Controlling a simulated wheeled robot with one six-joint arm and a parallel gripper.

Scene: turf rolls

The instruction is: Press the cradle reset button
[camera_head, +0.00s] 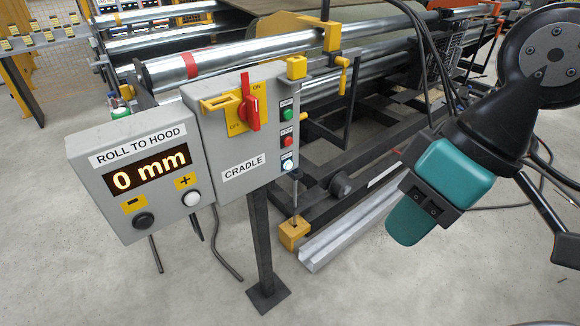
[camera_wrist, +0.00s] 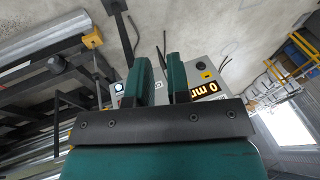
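The grey CRADLE box (camera_head: 235,150) stands on a dark post in the head view. Its right side carries a green button (camera_head: 287,114), a red button (camera_head: 287,141) and, lowest, a white button (camera_head: 288,165) with a label too small to read surely. My teal gripper (camera_head: 402,232) is to the right of and below these buttons, apart from the box, pointing down-left. In the wrist view my gripper (camera_wrist: 160,60) shows its two fingers a little apart with nothing held between them. The white button (camera_wrist: 118,87) shows left of the fingers; they hide part of the box.
The ROLL TO HOOD box (camera_head: 140,185) reads 0 mm, left of the CRADLE box. A red switch (camera_head: 251,112) sits on the CRADLE box's front. Metal rollers (camera_head: 235,60) and a dark frame stand behind.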

